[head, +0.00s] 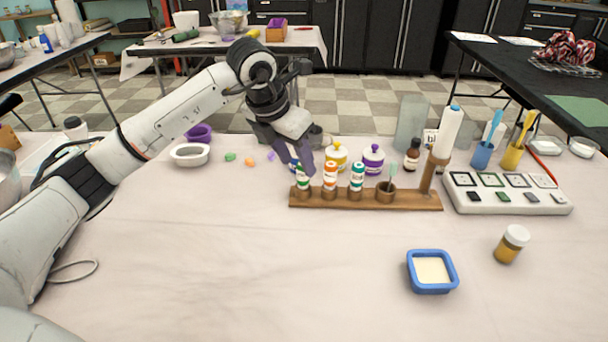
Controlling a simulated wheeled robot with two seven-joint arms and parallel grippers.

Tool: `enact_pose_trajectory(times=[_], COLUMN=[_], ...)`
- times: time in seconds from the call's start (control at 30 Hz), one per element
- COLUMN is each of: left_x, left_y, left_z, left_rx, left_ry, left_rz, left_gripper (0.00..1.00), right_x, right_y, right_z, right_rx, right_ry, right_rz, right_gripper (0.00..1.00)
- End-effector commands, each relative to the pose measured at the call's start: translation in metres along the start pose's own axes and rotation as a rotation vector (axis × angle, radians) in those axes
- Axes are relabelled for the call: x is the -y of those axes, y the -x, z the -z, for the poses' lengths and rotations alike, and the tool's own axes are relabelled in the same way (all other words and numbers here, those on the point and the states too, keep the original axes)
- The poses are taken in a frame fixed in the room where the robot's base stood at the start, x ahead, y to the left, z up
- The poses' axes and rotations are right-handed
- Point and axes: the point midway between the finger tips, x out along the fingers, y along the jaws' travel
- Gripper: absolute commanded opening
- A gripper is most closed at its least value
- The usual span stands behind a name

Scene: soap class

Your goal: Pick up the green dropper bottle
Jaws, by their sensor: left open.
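A wooden rack (365,200) stands on the white-covered table and holds several small dropper bottles. The leftmost bottle (303,185) shows green and white and is partly hidden by my left gripper. Beside it stand an orange-and-white bottle (330,176) and a teal-green and white bottle (357,178), both upright. My left gripper (300,168) points down at the leftmost bottle, with its fingers open at the bottle's top. I cannot tell whether the fingers touch it. My right gripper is not in view.
Yellow (337,158) and purple (373,160) bottles stand just behind the rack. A brown bottle (412,155), white tray (505,194), blue mold (432,272) and amber jar (511,244) are to the right.

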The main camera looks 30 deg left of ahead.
Motion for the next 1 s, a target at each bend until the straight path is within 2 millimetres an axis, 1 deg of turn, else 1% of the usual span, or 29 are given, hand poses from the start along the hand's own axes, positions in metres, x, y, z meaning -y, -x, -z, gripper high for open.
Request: enact_pose_trajectory(times=[0.17,0.3,0.4,0.5,0.67,0.77,0.9,0.93,1.0], left_x=[0.0,0.0,-0.001,-0.001,-0.001,-0.001,-0.001,-0.001,-0.001], left_y=[-0.02,-0.043,-0.053,-0.057,-0.057,-0.057,-0.057,-0.057,-0.057], left_z=[0.0,-0.001,-0.001,-0.001,-0.001,-0.002,-0.002,-0.002,-0.002], left_rx=[-0.002,-0.002,0.0,0.0,0.001,0.001,0.001,0.001,0.001], left_ry=[0.0,0.0,-0.001,-0.002,-0.002,-0.002,-0.001,-0.001,-0.001], left_rz=[0.003,0.004,0.003,0.003,0.003,0.003,0.003,0.003,0.003], left_gripper=[0.44,0.44,0.44,0.44,0.44,0.36,0.21,0.19,0.19], right_x=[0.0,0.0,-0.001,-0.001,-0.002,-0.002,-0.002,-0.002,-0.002], right_y=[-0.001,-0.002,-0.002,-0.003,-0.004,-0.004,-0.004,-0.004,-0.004], right_z=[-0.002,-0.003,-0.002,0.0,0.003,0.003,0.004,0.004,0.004], right_rx=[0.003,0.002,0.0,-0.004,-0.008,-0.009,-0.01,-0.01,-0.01], right_ry=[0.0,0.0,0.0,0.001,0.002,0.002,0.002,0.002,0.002], right_rz=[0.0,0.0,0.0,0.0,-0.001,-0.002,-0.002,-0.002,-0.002], right_gripper=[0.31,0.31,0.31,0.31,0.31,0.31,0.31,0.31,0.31])
